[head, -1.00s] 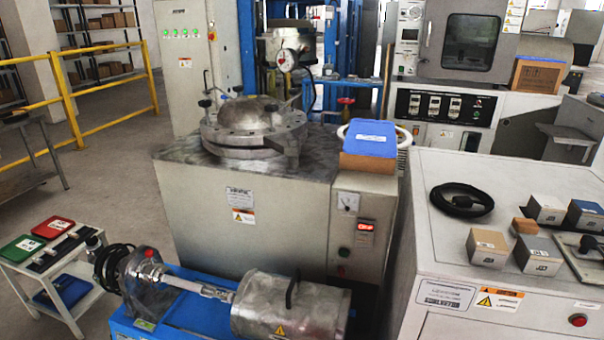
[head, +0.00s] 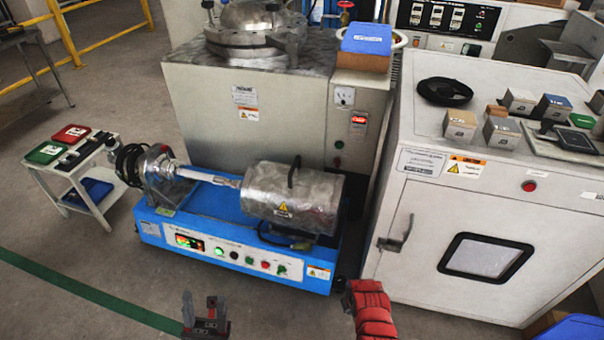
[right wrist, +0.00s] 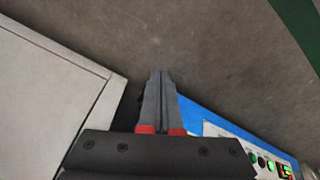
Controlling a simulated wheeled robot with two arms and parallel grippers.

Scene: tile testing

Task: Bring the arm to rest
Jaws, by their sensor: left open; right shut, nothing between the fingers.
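My left gripper (head: 205,309) shows at the bottom of the head view, over bare floor in front of the blue machine, with its fingers apart and nothing between them. My right arm's red part (head: 371,308) enters at the bottom middle of the head view, between the blue machine and the white cabinet. My right gripper (right wrist: 159,75) shows in the right wrist view with its fingers together and empty, above grey floor. It touches nothing that I can see.
The blue machine (head: 215,210) with a metal cylinder (head: 300,200) stands ahead. The white cabinet (head: 425,225), with sample blocks on top, stands at right. A small white trolley (head: 90,180) is at left. Floor is clear at lower left, along a green line (head: 90,290).

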